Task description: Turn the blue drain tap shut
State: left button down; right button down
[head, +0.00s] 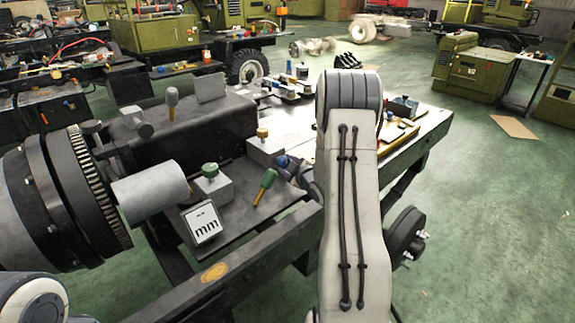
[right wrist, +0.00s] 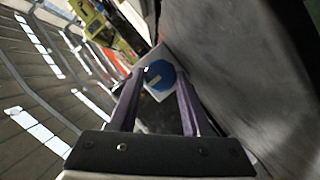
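In the head view the right gripper (head: 293,169) is small and partly hidden by my own arm, beside a blue patch that looks like the tap (head: 282,160). My left gripper is not in view.
A green-topped tap (head: 210,171) and a yellow-topped tap (head: 262,133) stand on grey blocks to the left. A bench (head: 430,128) with small parts lies behind my arm.

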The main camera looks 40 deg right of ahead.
jog(key=shift+d+r+m+p, duration=0.1)
jog(key=shift+r+m+p, duration=0.3)
jog(key=shift+p, duration=0.7)
jog(key=m+y+p, duration=0.1)
jog(key=m+p, duration=0.1)
jog(key=p, duration=0.1)
jog(key=m+y+p, duration=0.2)
jog(key=p, duration=0.1)
jog(key=m+g+y+p, duration=0.1)
jog(key=m+p, duration=0.1)
jog(key=p, duration=0.2)
jog(key=shift+d+f+y, duration=0.1)
jog(key=shift+d+y, duration=0.2)
jog(key=shift+d, duration=0.05)
jog(key=shift+m+y+p, duration=0.5)
jog(key=shift+m+p, duration=0.15)
jog(key=shift+m, duration=0.05)
jog(key=shift+d+f+m+y, duration=0.2)
jog(key=shift+m+y, duration=0.2)
jog(key=shift+m, duration=0.2)
jog(key=shift+f+m+y, duration=0.15)
jog(key=shift+m+y, duration=0.85)
jog(key=shift+m, duration=0.4)
jog(key=shift+t, duration=0.3)
jog(key=c, duration=0.6)
grip_release()
